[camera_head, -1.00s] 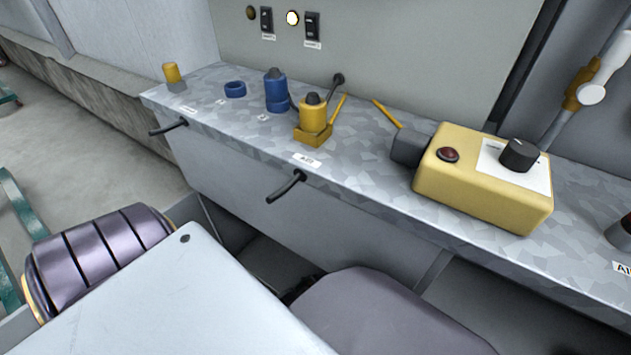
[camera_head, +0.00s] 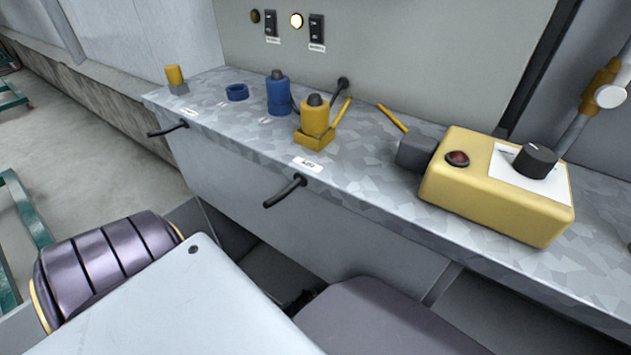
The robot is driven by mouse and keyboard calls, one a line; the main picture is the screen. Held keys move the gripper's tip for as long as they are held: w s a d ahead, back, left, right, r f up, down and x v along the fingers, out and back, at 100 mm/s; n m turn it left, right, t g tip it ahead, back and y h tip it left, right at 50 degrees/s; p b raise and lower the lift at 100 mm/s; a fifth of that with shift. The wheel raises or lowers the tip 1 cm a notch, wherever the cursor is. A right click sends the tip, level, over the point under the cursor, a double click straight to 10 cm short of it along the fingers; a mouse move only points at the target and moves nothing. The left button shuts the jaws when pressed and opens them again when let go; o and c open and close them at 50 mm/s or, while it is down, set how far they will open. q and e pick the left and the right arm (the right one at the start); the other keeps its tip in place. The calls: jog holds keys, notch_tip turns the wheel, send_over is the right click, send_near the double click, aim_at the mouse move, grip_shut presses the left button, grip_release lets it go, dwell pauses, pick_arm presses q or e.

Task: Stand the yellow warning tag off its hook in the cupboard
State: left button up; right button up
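I cannot make out the yellow warning tag, its hook or an open cupboard in the head view. A small dark part (camera_head: 303,299) low in the middle may belong to my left gripper. It is mostly hidden between pale and grey-purple surfaces, and no fingers show. My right gripper is not in view.
A metal bench (camera_head: 385,170) runs across the view. It carries a yellow control box (camera_head: 480,205) with a red button and black knob, a yellow-bodied piece (camera_head: 316,120), a blue one (camera_head: 278,95), a blue ring (camera_head: 237,92) and a small yellow piece (camera_head: 175,75). Black handles (camera_head: 285,192) jut from its front.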

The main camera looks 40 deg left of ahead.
pick_arm(q)
jog(key=shift+o, duration=1.1)
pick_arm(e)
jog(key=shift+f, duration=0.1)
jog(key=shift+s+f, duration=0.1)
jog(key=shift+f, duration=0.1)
pick_arm(q)
jog(key=shift+r, duration=0.2)
jog(key=v, duration=1.2)
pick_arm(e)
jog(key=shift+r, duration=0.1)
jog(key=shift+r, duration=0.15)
pick_arm(q)
jog(key=shift+r+p, duration=0.15)
jog(key=shift+p, duration=0.4)
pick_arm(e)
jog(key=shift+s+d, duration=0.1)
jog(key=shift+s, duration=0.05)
